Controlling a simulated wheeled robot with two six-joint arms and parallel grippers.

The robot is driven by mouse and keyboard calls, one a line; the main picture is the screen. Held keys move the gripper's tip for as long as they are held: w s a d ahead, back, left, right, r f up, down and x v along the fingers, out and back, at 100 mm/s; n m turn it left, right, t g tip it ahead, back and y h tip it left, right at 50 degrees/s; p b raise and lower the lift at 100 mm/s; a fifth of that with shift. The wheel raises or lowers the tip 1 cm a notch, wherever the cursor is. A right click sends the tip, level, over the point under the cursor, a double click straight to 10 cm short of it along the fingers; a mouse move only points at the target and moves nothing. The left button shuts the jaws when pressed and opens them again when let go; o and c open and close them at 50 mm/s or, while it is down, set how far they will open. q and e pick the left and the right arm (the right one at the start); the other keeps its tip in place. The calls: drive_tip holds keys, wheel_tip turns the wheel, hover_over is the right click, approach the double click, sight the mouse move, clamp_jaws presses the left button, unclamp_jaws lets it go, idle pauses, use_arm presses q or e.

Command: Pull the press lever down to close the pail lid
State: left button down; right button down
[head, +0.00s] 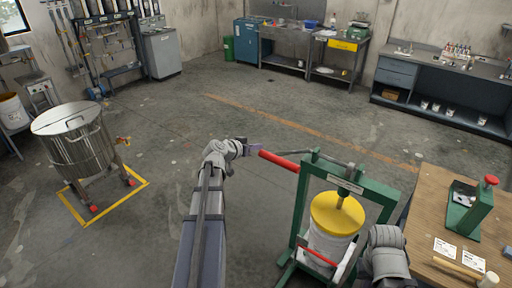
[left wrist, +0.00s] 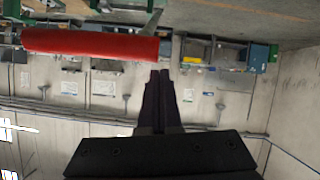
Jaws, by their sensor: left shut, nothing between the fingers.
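The press is a green frame (head: 375,188) standing on the floor. Its lever has a red grip (head: 279,160) that sticks out to the left from the frame's top. A white pail (head: 327,243) stands inside the frame with a yellow lid (head: 337,213) on top, under the press screw. Whether the lid is seated, I cannot tell. My left gripper (head: 252,149) is at the free end of the red grip, shut and empty. In the left wrist view its shut fingers (left wrist: 160,76) lie beside the end of the red grip (left wrist: 90,44), not around it.
A wooden bench (head: 425,215) at the right holds a small green press (head: 470,208), cards and a mallet (head: 470,271). A steel vat (head: 80,145) stands at the left in a yellow floor square. The floor between is clear.

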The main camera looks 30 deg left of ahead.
use_arm(q)
drive_tip(key=s+f+t+b, duration=0.1)
drive_tip(key=s+f+b, duration=0.2)
drive_tip(key=f+b, duration=1.8)
drive_tip(key=s+f+t+b, duration=0.2)
drive_tip(key=s+f+b, duration=0.2)
drive_tip(key=f+b, duration=1.7)
drive_tip(key=shift+a+f+b, duration=0.25)
drive_tip(key=shift+f+b, duration=0.15)
drive_tip(key=shift+b, duration=3.15)
drive_tip(key=shift+w, duration=0.1)
